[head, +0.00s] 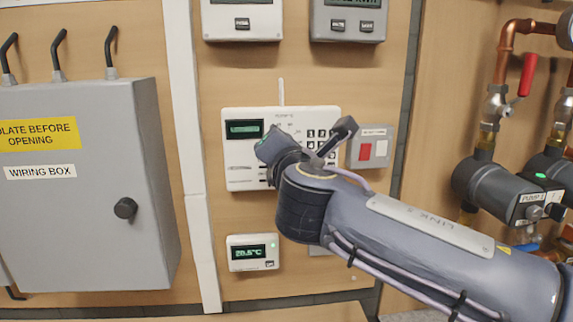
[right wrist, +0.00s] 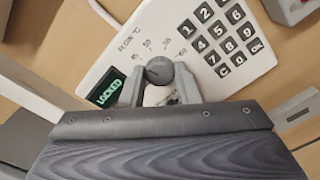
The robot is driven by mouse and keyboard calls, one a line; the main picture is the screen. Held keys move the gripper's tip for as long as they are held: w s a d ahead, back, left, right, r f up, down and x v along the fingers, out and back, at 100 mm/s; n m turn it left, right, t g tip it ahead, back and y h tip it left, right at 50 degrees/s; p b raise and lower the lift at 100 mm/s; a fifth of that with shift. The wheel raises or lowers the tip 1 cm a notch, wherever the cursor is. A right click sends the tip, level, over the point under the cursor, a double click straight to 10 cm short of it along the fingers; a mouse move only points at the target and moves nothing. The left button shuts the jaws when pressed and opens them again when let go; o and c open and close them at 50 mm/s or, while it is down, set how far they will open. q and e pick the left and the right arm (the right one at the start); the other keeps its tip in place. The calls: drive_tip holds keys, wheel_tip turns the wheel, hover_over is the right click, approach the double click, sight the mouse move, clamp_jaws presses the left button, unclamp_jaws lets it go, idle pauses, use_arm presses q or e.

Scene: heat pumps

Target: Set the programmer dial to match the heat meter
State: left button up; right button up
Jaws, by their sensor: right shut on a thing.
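The programmer (head: 240,183) is a white wall panel with a dark display and a keypad. My right arm covers its lower middle in the head view. In the right wrist view the programmer (right wrist: 130,45) shows LOCKED on its display (right wrist: 107,88). Its grey round dial (right wrist: 159,69) sits below a FLOW °C scale with marks from about 45 to 60. My right gripper (right wrist: 161,82) is shut on the dial, one finger at each side. The dial's exact pointer position is unclear. A grey meter (head: 346,25) with a kWh display is cut off at the top. My left gripper is out of view.
A grey wiring box (head: 85,200) stands at left. A thermostat (head: 252,253) reading about 20.5°C is below the programmer. Copper pipes and pumps (head: 497,190) are at far right.

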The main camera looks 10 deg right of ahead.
drive_tip(key=shift+f+m+b, duration=0.1)
drive_tip(key=shift+m+b, duration=4)
drive_tip(key=shift+m, duration=1.2)
drive_tip(key=o, duration=1)
drive_tip(key=shift+c, duration=0.2)
